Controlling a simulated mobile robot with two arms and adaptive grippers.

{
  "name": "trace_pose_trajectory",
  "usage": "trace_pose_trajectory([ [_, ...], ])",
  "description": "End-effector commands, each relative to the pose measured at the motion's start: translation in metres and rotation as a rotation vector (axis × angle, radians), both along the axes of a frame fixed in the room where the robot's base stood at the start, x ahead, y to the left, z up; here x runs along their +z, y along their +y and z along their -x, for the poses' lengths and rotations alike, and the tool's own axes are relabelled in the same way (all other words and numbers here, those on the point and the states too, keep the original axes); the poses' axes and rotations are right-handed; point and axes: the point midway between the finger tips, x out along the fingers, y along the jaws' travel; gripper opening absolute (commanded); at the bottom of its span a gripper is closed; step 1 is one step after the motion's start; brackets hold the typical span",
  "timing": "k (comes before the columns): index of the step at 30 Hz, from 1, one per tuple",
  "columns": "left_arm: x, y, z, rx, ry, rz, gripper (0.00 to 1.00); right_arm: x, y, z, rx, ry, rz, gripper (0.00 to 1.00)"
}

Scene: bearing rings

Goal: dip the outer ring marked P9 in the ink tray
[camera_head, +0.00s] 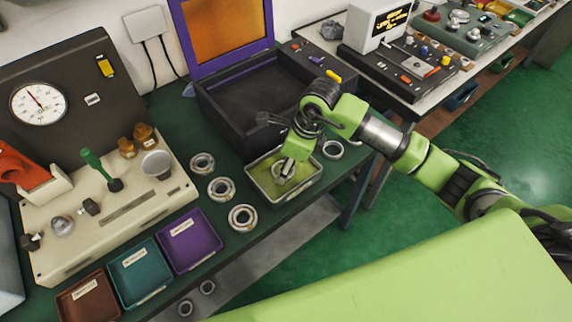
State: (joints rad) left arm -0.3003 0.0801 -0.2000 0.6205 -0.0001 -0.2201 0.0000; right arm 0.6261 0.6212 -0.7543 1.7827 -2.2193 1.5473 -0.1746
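The ink tray (256,189), a metal tray with a yellow-green floor, stands on the green bench at the middle. My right gripper (286,169) reaches down into it from the right, its fingers at a grey metal ring (282,178). The fingers seem closed on this ring, low in the tray; the contact is partly hidden. Its marking is too small to read, so I cannot confirm P9. Other rings lie left of the tray (202,163), (220,189), (242,217), and one lies to its right (332,149). My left gripper is not in view.
A black case (255,95) with a purple-framed lid stands behind the tray. A gauge device (105,205) is at left, with brown (88,302), teal (141,273) and purple (190,241) bins before it. Two rings (207,287) lie below the bench. Another bench stands back right.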

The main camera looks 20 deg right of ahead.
Motion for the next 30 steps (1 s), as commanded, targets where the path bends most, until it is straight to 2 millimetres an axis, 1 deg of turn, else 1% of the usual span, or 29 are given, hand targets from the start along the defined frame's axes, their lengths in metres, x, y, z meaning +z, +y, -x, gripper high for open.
trace_pose_trajectory([
  [21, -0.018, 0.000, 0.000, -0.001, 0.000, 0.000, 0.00, -0.019, 0.000, 0.000, 0.000, -0.001, 0.001, 0.19],
  [30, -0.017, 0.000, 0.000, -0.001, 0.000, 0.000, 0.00, -0.018, 0.000, 0.000, 0.000, -0.001, -0.001, 0.19],
])
